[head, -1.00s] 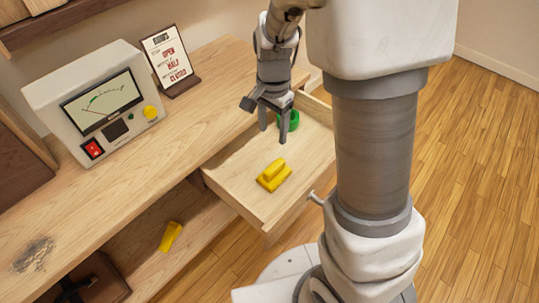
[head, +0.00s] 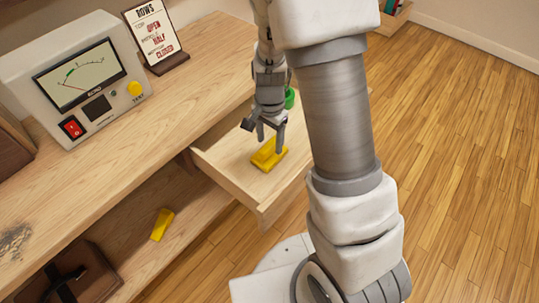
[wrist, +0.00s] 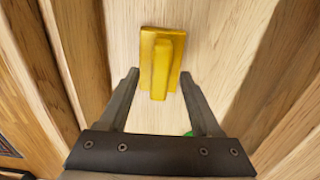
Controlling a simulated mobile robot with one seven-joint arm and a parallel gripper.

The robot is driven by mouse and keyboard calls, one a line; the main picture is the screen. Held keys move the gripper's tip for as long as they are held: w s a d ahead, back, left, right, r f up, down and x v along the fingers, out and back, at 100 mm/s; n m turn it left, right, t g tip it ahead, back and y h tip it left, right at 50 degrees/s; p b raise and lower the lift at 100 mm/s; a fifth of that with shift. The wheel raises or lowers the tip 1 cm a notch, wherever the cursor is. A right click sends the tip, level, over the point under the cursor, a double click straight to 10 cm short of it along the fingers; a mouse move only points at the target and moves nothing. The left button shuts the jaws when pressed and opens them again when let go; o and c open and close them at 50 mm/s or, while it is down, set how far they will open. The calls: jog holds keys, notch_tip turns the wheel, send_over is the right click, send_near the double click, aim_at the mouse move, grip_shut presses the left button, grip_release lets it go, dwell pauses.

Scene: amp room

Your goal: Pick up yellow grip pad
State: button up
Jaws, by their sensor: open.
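A yellow pad with a raised grip ridge (head: 266,157) lies in the open drawer (head: 238,186). In the wrist view the yellow pad (wrist: 175,50) lies just beyond my fingertips, with the near end of its ridge between them. My gripper (head: 270,142) points down over the pad, its fingers apart and empty. In the wrist view my gripper (wrist: 159,75) shows both fingers clear of the pad's sides. The head view does not show clearly whether a finger touches the pad.
A green round thing (head: 290,98) sits farther back in the drawer, partly hidden by my arm. Another yellow piece (head: 162,224) lies on the lower shelf. A meter box (head: 84,86) and a sign (head: 153,36) stand on the worktop.

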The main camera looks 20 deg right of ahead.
aim_at(269, 144)
notch_tip(269, 144, down, 2)
grip_shut()
jog(key=shift+r, duration=0.1)
dwell(0.5)
notch_tip(269, 144, up, 10)
jog(key=p, duration=0.3)
jog(key=shift+p, duration=0.4)
jog(key=c, duration=0.7)
grip_release()
grip_shut()
